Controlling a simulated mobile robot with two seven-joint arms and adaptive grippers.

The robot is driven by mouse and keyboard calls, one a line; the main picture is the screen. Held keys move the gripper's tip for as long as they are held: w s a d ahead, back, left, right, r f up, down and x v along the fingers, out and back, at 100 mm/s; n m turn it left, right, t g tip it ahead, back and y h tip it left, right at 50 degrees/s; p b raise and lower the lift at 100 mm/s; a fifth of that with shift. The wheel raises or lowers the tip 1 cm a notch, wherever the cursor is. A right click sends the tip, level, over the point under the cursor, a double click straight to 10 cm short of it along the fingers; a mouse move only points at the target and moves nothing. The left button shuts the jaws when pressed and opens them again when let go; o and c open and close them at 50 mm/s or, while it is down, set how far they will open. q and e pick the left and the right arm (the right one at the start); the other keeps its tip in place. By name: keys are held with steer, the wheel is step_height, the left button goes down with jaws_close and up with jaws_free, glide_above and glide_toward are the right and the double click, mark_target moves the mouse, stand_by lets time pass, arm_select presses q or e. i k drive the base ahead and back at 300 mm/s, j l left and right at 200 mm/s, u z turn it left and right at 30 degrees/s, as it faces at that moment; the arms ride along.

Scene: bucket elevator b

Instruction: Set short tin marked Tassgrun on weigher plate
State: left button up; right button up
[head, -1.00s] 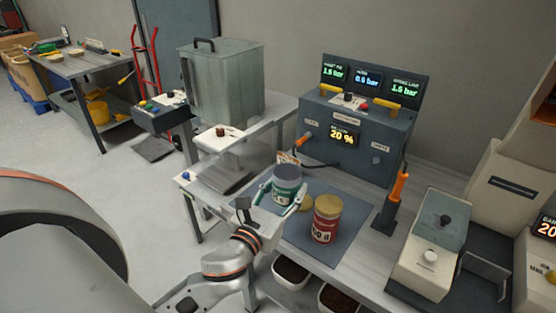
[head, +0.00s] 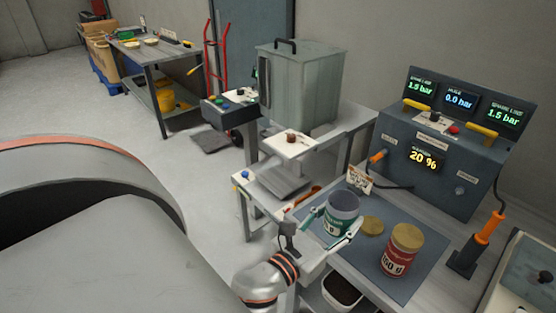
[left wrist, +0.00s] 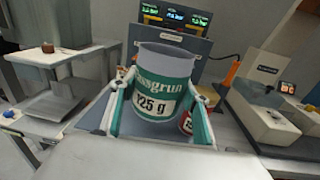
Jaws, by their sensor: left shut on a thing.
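The short tin marked Tassgrun (head: 340,213) is open-topped and grey with a green label. In the left wrist view the tin (left wrist: 165,75) shows "ssgrun" and "125 g" and stands upright. My left gripper (head: 335,222) is shut on it, one finger on each side. The tin is over the dark mat; I cannot tell whether its base touches. The weigher plate (head: 283,182) is a bare grey square left of the tin, below a small white shelf; it also shows in the left wrist view (left wrist: 58,106). My right gripper is out of view.
On the dark mat (head: 410,285) are a loose gold lid (head: 372,225) and a red tin with gold lid (head: 401,250), right of the held tin. A small card (head: 359,179) stands behind. A panel with displays (head: 440,160) is at the back, with an orange-handled tool (head: 482,240) to its right.

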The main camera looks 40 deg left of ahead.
mark_target(285, 176)
steer(key=j, duration=2.75)
steer(key=i+z, duration=0.05)
